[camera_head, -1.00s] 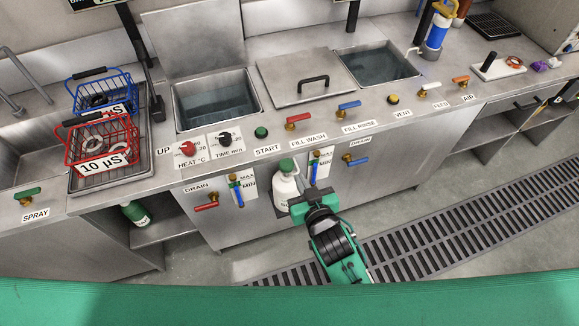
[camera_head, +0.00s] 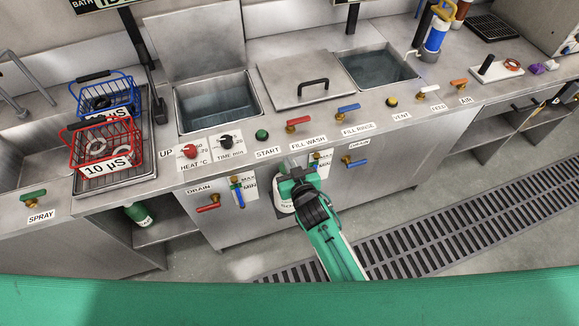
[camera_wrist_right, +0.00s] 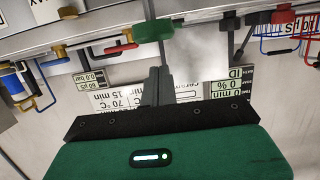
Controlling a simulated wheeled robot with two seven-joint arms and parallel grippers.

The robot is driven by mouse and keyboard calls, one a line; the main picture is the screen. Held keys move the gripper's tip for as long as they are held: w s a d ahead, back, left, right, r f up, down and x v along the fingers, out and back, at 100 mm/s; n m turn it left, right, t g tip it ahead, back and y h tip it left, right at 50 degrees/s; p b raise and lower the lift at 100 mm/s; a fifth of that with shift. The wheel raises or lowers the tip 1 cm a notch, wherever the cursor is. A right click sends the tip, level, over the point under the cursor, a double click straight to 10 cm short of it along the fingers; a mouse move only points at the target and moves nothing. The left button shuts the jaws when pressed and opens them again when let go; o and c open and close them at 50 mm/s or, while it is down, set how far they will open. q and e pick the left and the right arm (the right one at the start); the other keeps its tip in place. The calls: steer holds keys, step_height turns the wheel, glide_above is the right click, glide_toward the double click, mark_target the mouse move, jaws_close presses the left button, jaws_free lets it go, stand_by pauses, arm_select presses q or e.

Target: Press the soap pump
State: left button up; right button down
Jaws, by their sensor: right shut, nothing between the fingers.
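The soap pump is a white bottle (camera_head: 283,203) on the front panel of the steel counter, below the START button. Most of it, including the green pump head seen earlier, is now hidden behind my right gripper. My right gripper (camera_head: 292,164) is over the top of the bottle, its arm coming up from below. Whether it touches the pump head cannot be told. In the right wrist view its dark fingers (camera_wrist_right: 157,86) are together with nothing between them, and I cannot make out the bottle there. My left gripper is not in view.
Just above the gripper, the counter edge carries the green START button (camera_head: 262,135) and a red fill valve (camera_head: 298,124). Drain valves, red (camera_head: 208,208) and blue (camera_head: 357,162), flank the bottle. A floor grate (camera_head: 440,235) lies in front.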

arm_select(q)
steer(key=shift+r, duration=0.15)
arm_select(e)
steer(key=shift+f, duration=1.15)
step_height(320, 180, down, 3)
steer(key=shift+s+r+b, duration=0.1)
steer(key=shift+b, duration=0.95)
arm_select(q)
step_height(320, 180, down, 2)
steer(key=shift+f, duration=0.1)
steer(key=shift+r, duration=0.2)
arm_select(e)
steer(key=shift+r+p, duration=0.35)
steer(key=shift+p, duration=0.2)
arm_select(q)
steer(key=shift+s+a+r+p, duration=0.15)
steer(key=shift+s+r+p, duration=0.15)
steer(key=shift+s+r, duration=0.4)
arm_select(e)
steer(key=s+d+r, duration=0.3)
steer(key=s+r, duration=0.3)
steer(key=s, duration=0.3)
